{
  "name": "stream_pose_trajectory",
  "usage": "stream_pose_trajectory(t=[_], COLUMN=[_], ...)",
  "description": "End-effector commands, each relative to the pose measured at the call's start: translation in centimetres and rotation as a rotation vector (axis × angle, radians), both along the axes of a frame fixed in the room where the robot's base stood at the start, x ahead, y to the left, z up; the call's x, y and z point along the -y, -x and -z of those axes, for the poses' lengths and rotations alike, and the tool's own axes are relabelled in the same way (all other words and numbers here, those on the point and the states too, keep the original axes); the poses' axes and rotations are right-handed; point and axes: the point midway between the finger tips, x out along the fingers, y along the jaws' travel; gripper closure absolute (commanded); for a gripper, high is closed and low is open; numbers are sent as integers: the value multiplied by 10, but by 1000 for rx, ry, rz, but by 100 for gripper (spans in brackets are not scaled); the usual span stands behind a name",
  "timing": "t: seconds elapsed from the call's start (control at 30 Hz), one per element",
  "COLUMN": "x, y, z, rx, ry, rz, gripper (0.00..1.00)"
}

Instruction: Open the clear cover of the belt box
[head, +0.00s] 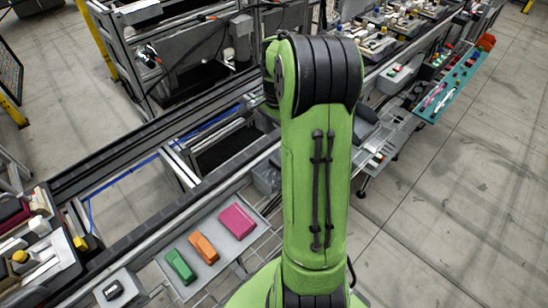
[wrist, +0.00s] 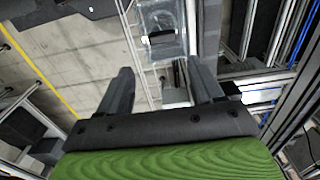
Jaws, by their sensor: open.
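In the wrist view, a clear plastic cover (wrist: 165,18) shows at the top middle, with a small dark part near its lower edge. It appears to belong to the belt box; I cannot tell whether it is fully shut. My gripper (wrist: 160,70) is open, its two dark fingers wide apart and empty. The cover lies ahead of the fingers, in line with the gap between them, apparently apart from them. In the head view, a pale clear box (head: 267,179) shows partly beside my green arm. The arm hides my gripper there.
A grey tray (head: 246,252) holds green, orange and pink blocks. A conveyor rail (head: 140,150) runs diagonally behind it. A teal board (head: 447,98) with small parts stands at the upper right. The floor at right is clear. Metal frame bars (wrist: 290,75) stand right of my gripper.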

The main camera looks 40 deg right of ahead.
Motion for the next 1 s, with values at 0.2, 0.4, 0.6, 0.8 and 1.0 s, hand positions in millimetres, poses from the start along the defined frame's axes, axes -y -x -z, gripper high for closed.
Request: stream_pose_trajectory(t=[0.2,0.4,0.6,0.8,1.0], x=[-1,-1,-1,-1,-1], y=[0,0,-1,-1,-1], z=[61,103,119,119,119], rx=[-5,-2,0,1,1], ry=[-4,-2,-1,0,0], rz=[-2,-3,-4,-3,-4], gripper=[34,34,34,34,62])
